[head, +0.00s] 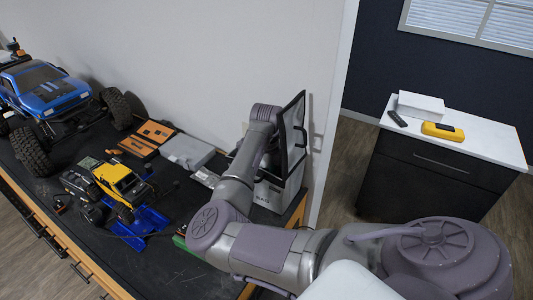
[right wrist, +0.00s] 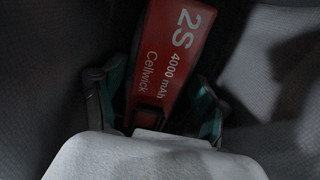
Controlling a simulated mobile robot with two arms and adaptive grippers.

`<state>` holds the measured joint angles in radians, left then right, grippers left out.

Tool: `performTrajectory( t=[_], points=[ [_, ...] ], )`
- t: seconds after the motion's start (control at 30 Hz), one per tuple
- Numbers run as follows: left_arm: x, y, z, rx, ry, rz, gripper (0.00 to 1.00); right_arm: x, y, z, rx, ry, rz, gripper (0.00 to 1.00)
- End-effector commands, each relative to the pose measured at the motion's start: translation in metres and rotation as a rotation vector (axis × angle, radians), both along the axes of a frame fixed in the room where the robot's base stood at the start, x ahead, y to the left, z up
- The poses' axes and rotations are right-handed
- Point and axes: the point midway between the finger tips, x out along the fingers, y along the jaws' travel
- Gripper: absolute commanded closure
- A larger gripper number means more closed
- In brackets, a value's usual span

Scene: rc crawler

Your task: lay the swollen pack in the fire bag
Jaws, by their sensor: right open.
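The fire bag (head: 272,195) stands at the right end of the dark bench in the head view, its lid (head: 291,125) raised. My right arm reaches over it and its gripper is hidden there. In the right wrist view a red pack (right wrist: 172,55), marked 2S 4000 mAh Cellwick, lies between the two open fingers of my right gripper (right wrist: 158,98). Grey fabric-like walls (right wrist: 292,62) of the bag surround the pack and fingers. Whether the fingers touch the pack I cannot tell. The pack's swelling does not show clearly. My left gripper is out of view.
A yellow crawler (head: 120,182) sits on a blue stand (head: 140,229) mid-bench. A blue crawler (head: 50,92) stands at the left. An orange-and-black case (head: 154,131) and a grey box (head: 187,151) lie near the wall. A separate cabinet (head: 428,170) stands at the right.

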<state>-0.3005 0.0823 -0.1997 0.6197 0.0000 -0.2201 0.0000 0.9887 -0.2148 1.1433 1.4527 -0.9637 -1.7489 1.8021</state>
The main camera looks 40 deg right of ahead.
Motion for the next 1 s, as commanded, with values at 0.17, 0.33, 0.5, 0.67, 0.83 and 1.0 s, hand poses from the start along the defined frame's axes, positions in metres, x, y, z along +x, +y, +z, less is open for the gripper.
performTrajectory(
  t=[0.17, 0.33, 0.5, 0.67, 0.83, 1.0],
  points=[
    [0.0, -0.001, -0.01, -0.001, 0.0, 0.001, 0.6, 0.001, 0.0, 0.019, -0.001, -0.006, -0.001, 0.27],
    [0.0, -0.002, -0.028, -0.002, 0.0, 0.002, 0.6, 0.001, -0.001, 0.055, -0.002, -0.007, -0.001, 0.27],
    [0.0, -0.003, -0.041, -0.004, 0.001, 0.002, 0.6, 0.001, -0.001, 0.092, -0.002, -0.006, -0.001, 0.27],
    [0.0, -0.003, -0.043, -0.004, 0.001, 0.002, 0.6, 0.001, 0.0, 0.116, 0.001, -0.006, -0.001, 0.27],
    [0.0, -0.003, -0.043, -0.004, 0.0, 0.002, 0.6, 0.001, 0.0, 0.125, 0.001, -0.002, 0.001, 0.27],
    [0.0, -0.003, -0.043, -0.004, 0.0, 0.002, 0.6, 0.0, 0.0, 0.125, -0.001, 0.0, 0.001, 0.27]
  ],
)
